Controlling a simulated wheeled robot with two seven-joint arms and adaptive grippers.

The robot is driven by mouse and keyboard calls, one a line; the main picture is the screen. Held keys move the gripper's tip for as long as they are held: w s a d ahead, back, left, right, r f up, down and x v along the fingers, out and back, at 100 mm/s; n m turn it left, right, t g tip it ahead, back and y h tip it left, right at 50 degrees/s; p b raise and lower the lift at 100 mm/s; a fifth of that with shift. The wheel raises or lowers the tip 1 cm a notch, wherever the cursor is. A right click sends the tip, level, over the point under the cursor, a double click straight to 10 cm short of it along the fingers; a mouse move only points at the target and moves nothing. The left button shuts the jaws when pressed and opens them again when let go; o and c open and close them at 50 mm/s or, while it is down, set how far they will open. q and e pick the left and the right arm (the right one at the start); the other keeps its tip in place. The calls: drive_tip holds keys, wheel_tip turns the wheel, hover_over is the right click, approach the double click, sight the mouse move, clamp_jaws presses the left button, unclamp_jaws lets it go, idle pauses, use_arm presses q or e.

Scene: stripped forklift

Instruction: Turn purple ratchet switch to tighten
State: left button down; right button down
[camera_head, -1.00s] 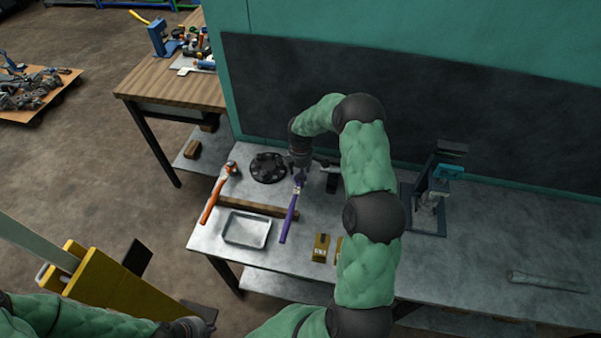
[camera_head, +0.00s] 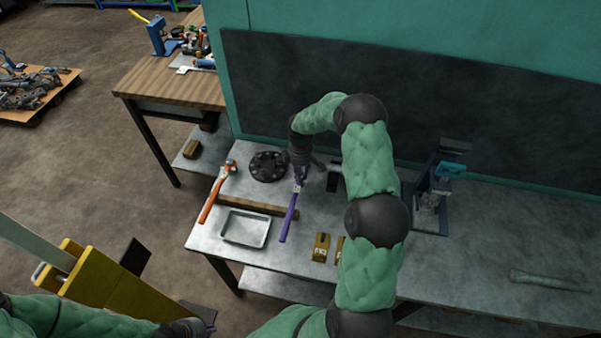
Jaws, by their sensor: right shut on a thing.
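The purple ratchet (camera_head: 289,218) lies on the grey metal bench, its handle pointing toward the front edge. Its head end is at my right gripper (camera_head: 300,173), which reaches down from above and is shut on the ratchet's head end. The small switch on the head is hidden or too small to make out. An orange ratchet (camera_head: 216,194) lies to the left, apart from the gripper. My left gripper (camera_head: 200,325) is low at the bottom left, away from the bench top; its fingers are too unclear to tell open from shut.
A black round flange (camera_head: 268,167) lies just left of my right gripper. A wooden strip (camera_head: 255,206), a metal tray (camera_head: 245,229) and yellow blocks (camera_head: 321,247) are in front. A dark fixture (camera_head: 432,195) stands to the right. The bench's right part is mostly clear, with a grey tube (camera_head: 550,281).

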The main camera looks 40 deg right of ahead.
drive_tip(key=m+b, duration=0.1)
drive_tip(key=m, duration=0.2)
drive_tip(key=shift+m, duration=0.4)
drive_tip(key=m+b, duration=0.1)
drive_tip(key=m, duration=0.2)
drive_tip(key=shift+m, duration=0.3)
drive_tip(key=m+b, duration=0.1)
drive_tip(key=m, duration=0.2)
drive_tip(key=shift+m+b, duration=0.5)
drive_tip(key=shift+m, duration=1.3)
drive_tip(key=c, duration=0.9)
unclamp_jaws()
wheel_tip(320, 180, up, 12)
